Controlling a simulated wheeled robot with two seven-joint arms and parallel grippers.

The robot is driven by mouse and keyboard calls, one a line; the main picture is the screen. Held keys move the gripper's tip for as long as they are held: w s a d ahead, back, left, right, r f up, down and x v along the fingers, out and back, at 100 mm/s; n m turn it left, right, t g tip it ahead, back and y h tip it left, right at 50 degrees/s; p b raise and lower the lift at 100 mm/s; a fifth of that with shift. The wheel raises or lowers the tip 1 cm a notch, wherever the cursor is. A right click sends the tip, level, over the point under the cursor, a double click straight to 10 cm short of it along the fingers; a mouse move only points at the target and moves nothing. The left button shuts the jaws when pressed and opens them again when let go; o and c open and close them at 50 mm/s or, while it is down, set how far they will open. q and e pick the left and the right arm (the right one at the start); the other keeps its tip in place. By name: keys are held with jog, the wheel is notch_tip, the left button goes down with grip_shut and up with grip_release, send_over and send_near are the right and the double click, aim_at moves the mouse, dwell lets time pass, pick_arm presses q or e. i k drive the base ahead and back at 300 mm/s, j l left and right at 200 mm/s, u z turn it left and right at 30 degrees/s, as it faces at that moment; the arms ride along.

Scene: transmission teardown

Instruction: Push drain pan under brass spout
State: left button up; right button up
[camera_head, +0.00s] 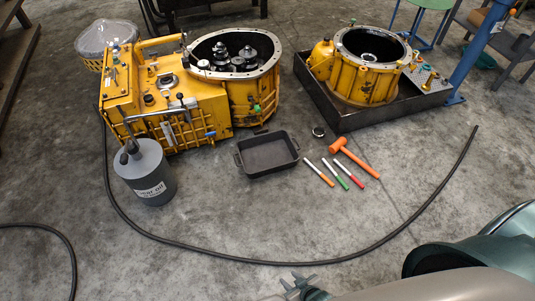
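The drain pan (243,169) is a black rectangular tray with a handle at each end. It sits empty on the concrete floor, in front of the yellow transmission housing (207,105). I cannot clearly make out the brass spout; small fittings show low on the housing's front side, behind the pan. My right gripper (298,286) is at the bottom edge, well in front of the pan and apart from it. It is small and dark, and its finger opening cannot be read. My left gripper is out of view.
A grey oil can (153,184) stands left of the pan. Markers (335,176), an orange mallet (352,156) and a small round part (318,131) lie right. A black hose (235,261) curves across the floor between pan and gripper. A second housing stands in a black tray (338,119).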

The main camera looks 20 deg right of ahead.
aim_at(268, 153)
jog(key=i+l+z, duration=0.1)
jog(key=i+z, duration=0.15)
jog(key=i, duration=0.45)
jog(key=i+z, duration=0.25)
jog(key=i, duration=0.45)
jog(key=i+j+z, duration=0.25)
jog(key=i, duration=0.45)
